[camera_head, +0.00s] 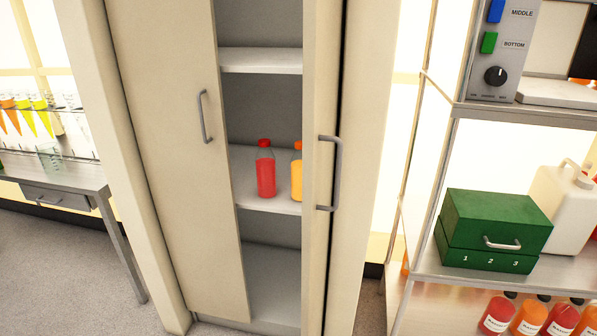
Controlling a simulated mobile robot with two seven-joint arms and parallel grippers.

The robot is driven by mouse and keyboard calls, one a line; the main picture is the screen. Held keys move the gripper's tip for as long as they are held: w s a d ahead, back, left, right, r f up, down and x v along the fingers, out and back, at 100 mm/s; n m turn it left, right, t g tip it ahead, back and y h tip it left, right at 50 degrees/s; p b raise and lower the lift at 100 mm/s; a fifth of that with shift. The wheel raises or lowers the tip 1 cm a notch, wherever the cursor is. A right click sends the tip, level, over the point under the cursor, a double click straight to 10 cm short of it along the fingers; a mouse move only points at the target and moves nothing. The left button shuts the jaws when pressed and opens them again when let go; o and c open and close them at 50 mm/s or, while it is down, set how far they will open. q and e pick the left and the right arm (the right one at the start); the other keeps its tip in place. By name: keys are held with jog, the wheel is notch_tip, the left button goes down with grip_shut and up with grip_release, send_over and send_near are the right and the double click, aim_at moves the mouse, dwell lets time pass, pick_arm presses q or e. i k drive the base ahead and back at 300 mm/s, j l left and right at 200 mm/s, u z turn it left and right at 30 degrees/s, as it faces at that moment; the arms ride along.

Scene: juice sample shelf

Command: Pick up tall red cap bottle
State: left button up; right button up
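A red bottle with a red cap (265,170) stands upright on the middle shelf (262,202) inside a tall beige cabinet. Beside it on the right stands an orange bottle (296,176) with an orange-red cap, partly hidden by the right cabinet door (320,250). Neither of my grippers shows in the head view.
The left cabinet door (175,130) and the right door have grey handles, with an opening between them. On the right, a metal rack holds a green box (495,225), a white canister (562,208) and several labelled bottles below. A bench with a drawer (55,196) stands left.

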aim_at(265, 159)
jog(key=i+j, duration=0.2)
jog(key=j, duration=0.15)
jog(key=i+j, duration=0.15)
jog(key=j, duration=0.2)
jog(key=i+j+z, duration=0.1)
jog(key=j, duration=0.25)
jog(key=i+j, duration=0.3)
jog(key=i+j+z, duration=0.1)
jog(key=j, duration=0.35)
jog(key=i, duration=0.05)
